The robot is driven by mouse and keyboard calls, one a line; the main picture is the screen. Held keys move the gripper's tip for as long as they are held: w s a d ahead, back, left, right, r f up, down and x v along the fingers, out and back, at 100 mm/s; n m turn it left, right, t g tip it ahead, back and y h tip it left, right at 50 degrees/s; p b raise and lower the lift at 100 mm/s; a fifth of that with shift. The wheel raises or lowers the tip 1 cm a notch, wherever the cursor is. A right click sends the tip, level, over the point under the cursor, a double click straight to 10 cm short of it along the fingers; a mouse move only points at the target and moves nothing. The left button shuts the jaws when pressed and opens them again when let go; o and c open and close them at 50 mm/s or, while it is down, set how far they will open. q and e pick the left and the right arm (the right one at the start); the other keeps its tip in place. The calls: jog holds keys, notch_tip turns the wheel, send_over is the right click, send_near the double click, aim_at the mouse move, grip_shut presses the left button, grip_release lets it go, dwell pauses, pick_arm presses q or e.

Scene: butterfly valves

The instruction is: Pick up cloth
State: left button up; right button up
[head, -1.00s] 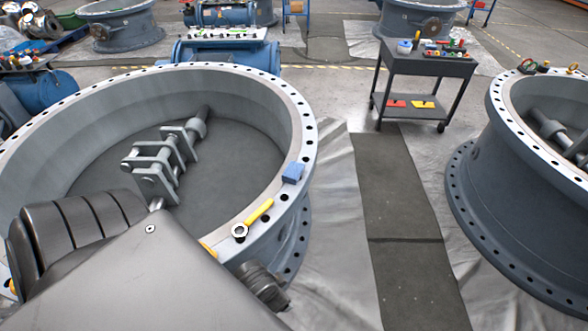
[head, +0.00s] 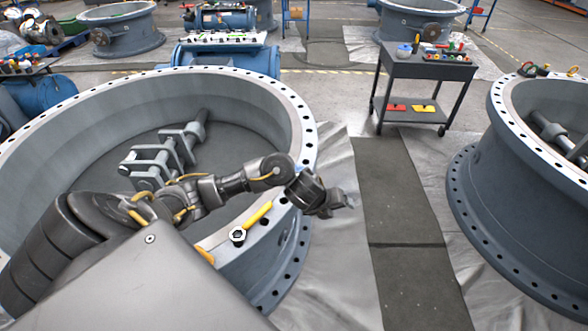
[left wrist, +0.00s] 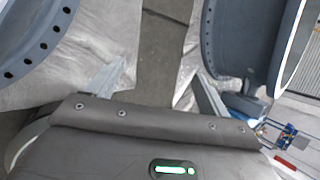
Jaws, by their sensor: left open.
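The blue cloth lies on the near right part of the large valve's flange (head: 308,140). Only a small blue sliver of the cloth (head: 298,169) shows behind my left wrist; the rest is hidden. My left gripper (head: 342,200) reaches over the rim, past the cloth to the right, above the floor sheeting. In the left wrist view the two fingers (left wrist: 157,88) are apart with nothing between them, and the cloth does not show. My right gripper is not in view.
A wrench with a yellow handle (head: 257,214) lies on the flange just below my left forearm. A second large valve (head: 500,180) stands at the right. A tool cart (head: 430,68) stands at the back. Floor between the valves is clear.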

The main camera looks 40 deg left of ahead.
pick_arm(q)
jog(key=w+a+r+m+g+y, duration=0.15)
jog(key=a+r, duration=0.25)
jog(key=a, duration=0.6)
jog(key=a+r+m+g+y, duration=0.1)
jog(key=a+r+m+y, duration=0.2)
jog(key=a, duration=0.7)
jog(key=shift+h, duration=0.55)
jog(key=b+x, duration=0.2)
jog(key=x, duration=0.2)
jog(key=shift+w+a+b, duration=0.1)
jog(key=shift+w+b, duration=0.2)
jog(key=shift+b, duration=0.05)
jog(key=shift+w+f, duration=0.25)
jog(key=shift+f, duration=0.1)
jog(key=x, duration=0.4)
jog(key=shift+w+d+b, duration=0.15)
jog(key=shift+d+b, duration=0.15)
jog(key=shift+w+a+f, duration=0.1)
jog(key=shift+w+f, duration=0.15)
jog(key=shift+f, duration=0.3)
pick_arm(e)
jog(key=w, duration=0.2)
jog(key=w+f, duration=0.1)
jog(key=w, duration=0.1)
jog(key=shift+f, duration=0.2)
pick_arm(q)
jog(key=shift+c, duration=0.4)
